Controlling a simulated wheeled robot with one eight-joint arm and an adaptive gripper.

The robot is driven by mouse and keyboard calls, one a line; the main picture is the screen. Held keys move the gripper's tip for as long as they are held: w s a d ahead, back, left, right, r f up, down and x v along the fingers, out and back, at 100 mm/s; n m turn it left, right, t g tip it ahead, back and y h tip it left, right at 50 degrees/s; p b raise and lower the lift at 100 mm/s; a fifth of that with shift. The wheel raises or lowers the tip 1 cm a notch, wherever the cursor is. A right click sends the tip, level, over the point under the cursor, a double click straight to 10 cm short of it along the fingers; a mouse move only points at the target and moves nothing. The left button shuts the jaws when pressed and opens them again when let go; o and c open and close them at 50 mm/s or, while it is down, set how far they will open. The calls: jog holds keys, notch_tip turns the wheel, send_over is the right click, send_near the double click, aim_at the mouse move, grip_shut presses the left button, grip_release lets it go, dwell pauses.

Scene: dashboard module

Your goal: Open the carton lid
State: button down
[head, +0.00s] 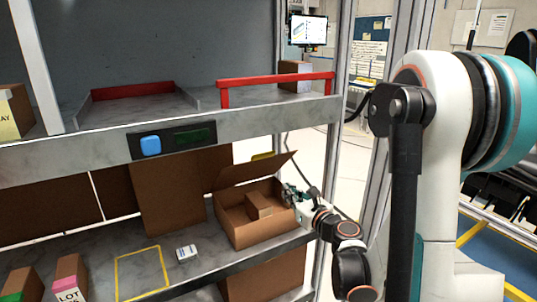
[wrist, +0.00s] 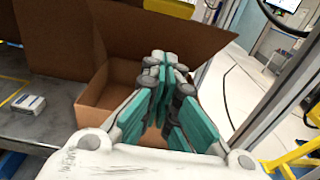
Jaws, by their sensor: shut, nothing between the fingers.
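The open cardboard carton (head: 262,234) stands on the lower shelf at its right end. Its lid flap (head: 255,170) stands up at the back, tilted, and the inside shows a smaller brown piece (head: 257,206). In the wrist view the carton (wrist: 95,103) lies beyond my fingers, with the raised lid (wrist: 160,32) behind it. My gripper (head: 290,194) is at the carton's right side, close to its upper rim; I cannot tell if it touches. In the wrist view my gripper (wrist: 165,62) has its fingers together and empty, hiding part of the carton.
A small white box (head: 187,252) lies left of the carton, beside a yellow outlined square (head: 140,273). A pink-topped box (head: 70,278) stands at the front left. The upper shelf edge (head: 85,148) runs above the carton. A metal post (head: 332,150) rises at the right.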

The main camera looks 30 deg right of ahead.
send_near(261, 161)
notch_tip(261, 161, down, 3)
jog(key=w, duration=0.2)
jog(key=w+r, duration=0.2)
jog(key=shift+w+a+r, duration=0.1)
jog(key=shift+w+r, duration=0.1)
jog(key=shift+r, duration=0.2)
jog(key=shift+p, duration=0.3)
